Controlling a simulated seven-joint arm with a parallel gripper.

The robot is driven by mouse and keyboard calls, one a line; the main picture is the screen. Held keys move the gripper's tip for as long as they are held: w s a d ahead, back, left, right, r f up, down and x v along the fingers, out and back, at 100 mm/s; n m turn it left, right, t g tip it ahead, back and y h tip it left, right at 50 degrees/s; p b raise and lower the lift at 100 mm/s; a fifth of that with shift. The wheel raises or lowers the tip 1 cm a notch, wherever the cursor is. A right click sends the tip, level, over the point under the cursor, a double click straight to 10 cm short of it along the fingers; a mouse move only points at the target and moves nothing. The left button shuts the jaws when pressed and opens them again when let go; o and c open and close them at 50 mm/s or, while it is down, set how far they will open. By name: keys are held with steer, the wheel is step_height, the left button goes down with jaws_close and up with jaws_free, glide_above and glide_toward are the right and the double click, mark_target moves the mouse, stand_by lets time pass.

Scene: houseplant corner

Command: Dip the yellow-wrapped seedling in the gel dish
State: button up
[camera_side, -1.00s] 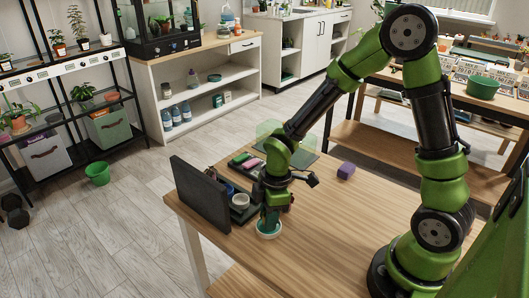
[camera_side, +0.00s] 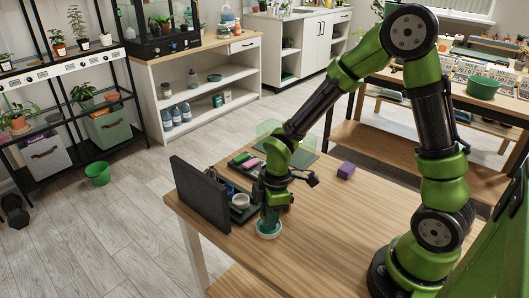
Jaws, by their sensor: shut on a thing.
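My gripper (camera_side: 270,222) points down over a small pale dish with teal contents (camera_side: 268,232) near the table's front left edge. Its fingertips are at or just above the dish; I cannot tell whether anything touches the gel. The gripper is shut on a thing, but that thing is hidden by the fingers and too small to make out. I see no yellow wrap in this view.
A dark upright panel (camera_side: 200,195) stands at the table's left edge. Beside it are a white cup (camera_side: 241,200) and a dark tray with small items. A purple block (camera_side: 346,171) lies behind. The wooden table (camera_side: 340,225) is clear at right.

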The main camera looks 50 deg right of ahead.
steer(key=shift+r, duration=2.75)
